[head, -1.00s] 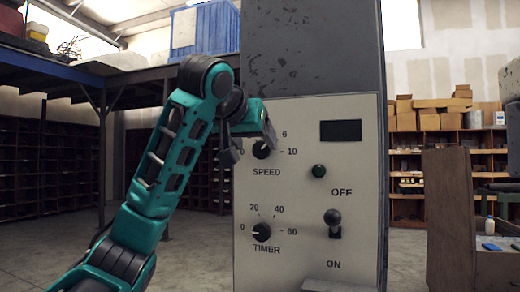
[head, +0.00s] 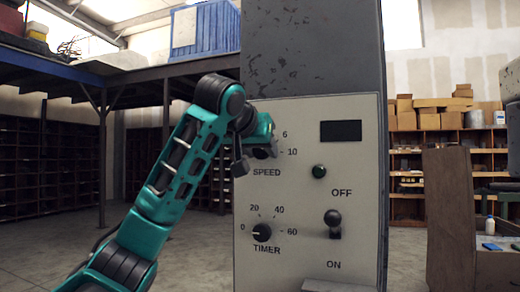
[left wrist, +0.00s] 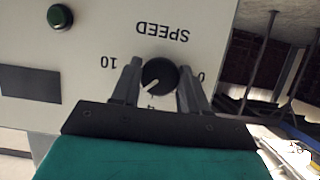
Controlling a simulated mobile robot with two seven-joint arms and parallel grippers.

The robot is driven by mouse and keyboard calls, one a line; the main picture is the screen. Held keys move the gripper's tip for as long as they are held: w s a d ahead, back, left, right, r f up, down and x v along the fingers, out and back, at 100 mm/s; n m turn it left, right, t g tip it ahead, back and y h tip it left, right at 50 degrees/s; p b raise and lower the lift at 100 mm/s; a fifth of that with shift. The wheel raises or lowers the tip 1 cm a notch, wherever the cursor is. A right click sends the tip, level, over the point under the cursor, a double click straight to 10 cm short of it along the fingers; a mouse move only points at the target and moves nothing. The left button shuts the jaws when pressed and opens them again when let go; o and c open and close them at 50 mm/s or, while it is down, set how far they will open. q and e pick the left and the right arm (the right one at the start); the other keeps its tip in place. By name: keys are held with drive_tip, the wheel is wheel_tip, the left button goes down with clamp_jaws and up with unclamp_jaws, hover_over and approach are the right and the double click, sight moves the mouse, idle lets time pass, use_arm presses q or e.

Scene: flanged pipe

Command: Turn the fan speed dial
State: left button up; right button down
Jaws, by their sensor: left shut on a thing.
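The black SPEED dial (left wrist: 160,75) is on a pale control panel (head: 300,225), upside down in the left wrist view. Its white mark points to the lower left there, between the 4 and the 10. My left gripper (head: 261,153) is at the dial and covers most of it in the head view. In the left wrist view its two fingers stand on either side of the dial, and it is shut on it. The 6 mark is hidden in the wrist view. My right gripper is not in view.
Below the SPEED dial is the TIMER dial (head: 262,232). To its right are a green button (head: 319,171) and a toggle lever (head: 333,219) between OFF and ON. A dark display (head: 340,131) is above them. A small ledge (head: 338,286) juts out at the bottom.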

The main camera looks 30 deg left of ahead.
use_arm(q)
drive_tip(key=c, duration=0.4)
